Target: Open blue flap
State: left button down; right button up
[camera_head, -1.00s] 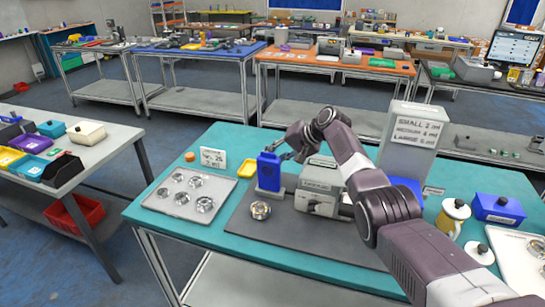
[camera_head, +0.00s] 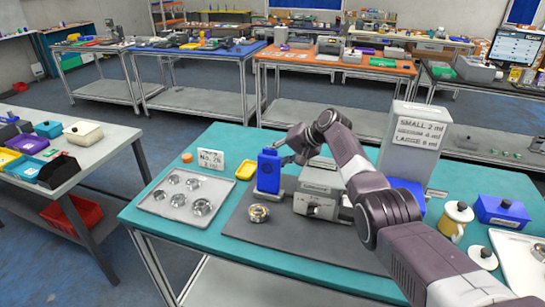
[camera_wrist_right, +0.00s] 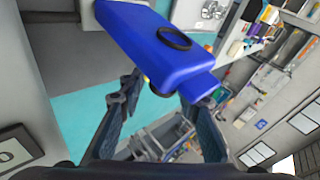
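The blue unit (camera_head: 268,174) stands upright at the back left of the dark mat, just left of the grey machine (camera_head: 320,185). In the right wrist view the blue unit (camera_wrist_right: 150,40) is large and tilted, with a black ring on one face. I cannot tell which part is its flap. My right gripper (camera_head: 287,146) is at the upper right of the blue unit. In the wrist view its fingers (camera_wrist_right: 168,100) are apart on either side of the blue unit's near end; contact is unclear. My left gripper is not in view.
A yellow-rimmed piece (camera_head: 247,169) lies left of the blue unit. A tray of metal parts (camera_head: 160,205), a sign (camera_head: 210,159) and an orange cap (camera_head: 187,157) are further left. A metal ring (camera_head: 258,213) lies on the mat (camera_head: 290,238). A tall grey dispenser (camera_head: 412,140) stands behind my arm.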

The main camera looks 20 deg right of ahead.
jog(key=shift+o, duration=0.5)
jog(key=shift+w, duration=0.15)
jog(key=shift+r, duration=0.25)
jog(key=shift+s+d+r, duration=0.25)
jog(key=shift+s+r, duration=0.1)
jog(key=v, duration=1)
jog(key=shift+s+d, duration=0.25)
jog(key=shift+d, duration=0.05)
jog(key=shift+r, duration=0.1)
